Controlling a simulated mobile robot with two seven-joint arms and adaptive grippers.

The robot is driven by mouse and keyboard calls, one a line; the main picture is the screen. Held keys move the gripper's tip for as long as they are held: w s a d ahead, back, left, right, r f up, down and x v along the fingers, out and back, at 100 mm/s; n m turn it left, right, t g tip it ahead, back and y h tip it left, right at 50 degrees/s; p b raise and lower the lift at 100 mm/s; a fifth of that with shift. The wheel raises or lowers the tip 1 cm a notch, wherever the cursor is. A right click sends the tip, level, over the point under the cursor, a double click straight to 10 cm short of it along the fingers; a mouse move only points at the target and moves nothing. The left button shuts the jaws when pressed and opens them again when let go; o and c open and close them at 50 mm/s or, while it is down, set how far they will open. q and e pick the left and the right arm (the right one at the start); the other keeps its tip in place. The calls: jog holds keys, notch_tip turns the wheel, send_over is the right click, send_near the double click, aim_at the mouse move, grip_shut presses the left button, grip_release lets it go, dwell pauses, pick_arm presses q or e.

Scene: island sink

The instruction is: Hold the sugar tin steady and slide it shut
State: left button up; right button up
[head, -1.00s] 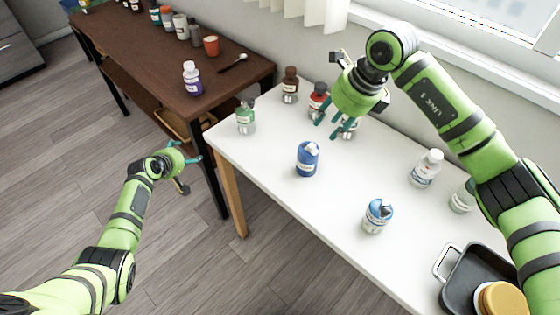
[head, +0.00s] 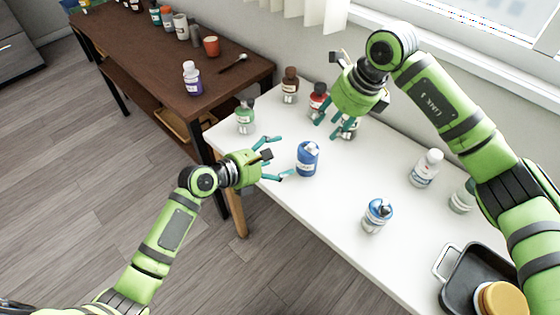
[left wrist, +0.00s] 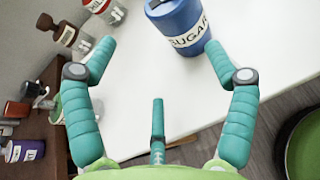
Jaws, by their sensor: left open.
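The blue sugar tin (head: 307,163) stands upright on the white table, with a pale patch on its top; I cannot tell how far its lid is open. The left wrist view shows its SUGAR label on the tin (left wrist: 188,38) at the top, beyond my fingertips; its top is cut off there. My left gripper (head: 284,156) is open and empty, just left of the tin, fingers pointing at it and apparently apart from it. My right gripper (head: 335,126) looks open, with spread fingers, behind and right of the tin, above the table's back edge near the red bottle.
A green-capped jar (head: 245,118), brown bottle (head: 290,86) and red bottle (head: 317,98) stand behind. A second blue-topped tin (head: 375,218), white bottle (head: 426,168) and dark tray (head: 462,290) are to the right. A brown table (head: 150,55) adjoins at left.

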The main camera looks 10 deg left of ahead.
aim_at(299, 158)
pick_arm(q)
jog(key=shift+s+d, duration=0.45)
jog(key=shift+d, duration=0.15)
jog(key=shift+d+n, duration=0.3)
jog(key=x, duration=0.6)
jog(key=shift+w+d+f, duration=0.15)
jog(key=shift+d, duration=0.1)
jog(key=c, duration=0.9)
jog(key=o, duration=0.6)
jog(key=c, duration=0.6)
